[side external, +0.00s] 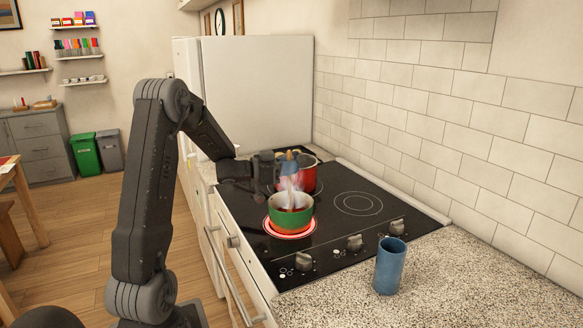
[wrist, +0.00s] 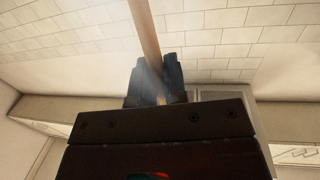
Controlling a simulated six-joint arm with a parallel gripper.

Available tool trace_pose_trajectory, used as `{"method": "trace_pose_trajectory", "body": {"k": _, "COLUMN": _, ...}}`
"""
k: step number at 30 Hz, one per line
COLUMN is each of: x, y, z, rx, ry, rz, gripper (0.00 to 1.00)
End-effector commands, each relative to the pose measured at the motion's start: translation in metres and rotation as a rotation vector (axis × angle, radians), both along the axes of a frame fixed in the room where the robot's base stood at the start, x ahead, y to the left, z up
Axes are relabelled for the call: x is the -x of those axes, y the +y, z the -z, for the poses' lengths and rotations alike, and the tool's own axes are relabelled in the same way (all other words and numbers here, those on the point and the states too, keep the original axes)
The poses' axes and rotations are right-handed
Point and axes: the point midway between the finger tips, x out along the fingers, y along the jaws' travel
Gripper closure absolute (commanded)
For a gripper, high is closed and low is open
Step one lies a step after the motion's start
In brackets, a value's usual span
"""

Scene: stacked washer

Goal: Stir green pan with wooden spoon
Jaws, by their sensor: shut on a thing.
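A green pan (side external: 291,214) with a reddish-brown rim stands on a red-glowing front burner. My gripper (side external: 291,165) is above the pan and shut on the wooden spoon (side external: 292,153). The spoon's light wooden handle also shows in the wrist view (wrist: 145,30), rising between the blue-grey fingertips (wrist: 157,82). Below the fingers, the spoon runs down toward the pan through pale steam. The spoon's lower end and the pan's contents cannot be made out.
A red pot (side external: 309,173) stands close behind the green pan on the black cooktop (side external: 345,225). A blue cup (side external: 390,266) stands on the speckled counter (side external: 455,278) at the front right. A tiled wall borders the right, and a white fridge (side external: 255,85) stands behind.

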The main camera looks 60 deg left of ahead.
Motion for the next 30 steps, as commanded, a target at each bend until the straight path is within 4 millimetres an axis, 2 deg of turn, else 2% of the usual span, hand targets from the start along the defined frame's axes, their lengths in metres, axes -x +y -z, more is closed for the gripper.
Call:
{"method": "trace_pose_trajectory", "body": {"k": 14, "x": 0.0, "y": -0.006, "z": -0.002, "rx": -0.001, "ry": 0.0, "rz": -0.001, "gripper": 1.0}}
{"method": "trace_pose_trajectory", "body": {"k": 30, "x": 0.0, "y": -0.005, "z": -0.042, "rx": -0.003, "ry": 0.0, "rz": -0.001, "gripper": 1.0}}
